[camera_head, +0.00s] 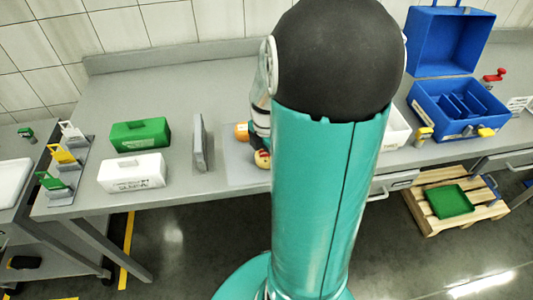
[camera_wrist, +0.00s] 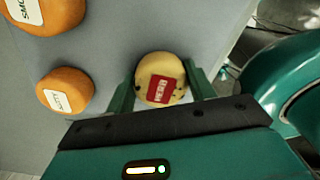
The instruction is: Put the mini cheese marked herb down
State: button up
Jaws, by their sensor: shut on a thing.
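The mini cheese marked herb (camera_wrist: 161,78) is a small pale yellow wheel with a red label, in the middle of the wrist view. My gripper (camera_wrist: 160,72) has one green finger on each side of it and is shut on it. The cheese also shows in the head view (camera_head: 262,158), low beside my arm, over or on the grey board (camera_head: 240,172). I cannot tell whether it touches the board. My gripper is mostly hidden behind my arm in the head view.
Two orange cheeses, one marked nutty (camera_wrist: 65,90) and one marked smoky (camera_wrist: 46,12), sit left of my gripper. An upright grey slab (camera_head: 200,143), a green box (camera_head: 141,134) and a white box (camera_head: 132,173) stand left on the bench. A blue case (camera_head: 455,105) stands right.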

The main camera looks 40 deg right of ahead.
jog(key=shift+s, duration=0.1)
jog(key=o, duration=1)
jog(key=shift+f, duration=0.1)
jog(key=shift+o, duration=0.2)
notch_tip(320, 180, up, 12)
jog(key=s+a+r+m+t, duration=0.1)
jog(key=a+r+m+t, duration=0.1)
jog(key=a+m, duration=0.3)
jog(key=s+a+r+m+t, duration=0.1)
jog(key=s+a+r+m, duration=0.1)
jog(key=a+m, duration=0.4)
jog(key=s+a+r+m+t, duration=0.1)
jog(key=a+m, duration=0.4)
jog(key=a, duration=0.7)
jog(key=shift+s+r+m+t, duration=0.35)
jog(key=shift+r+t, duration=0.45)
jog(key=shift+r, duration=0.5)
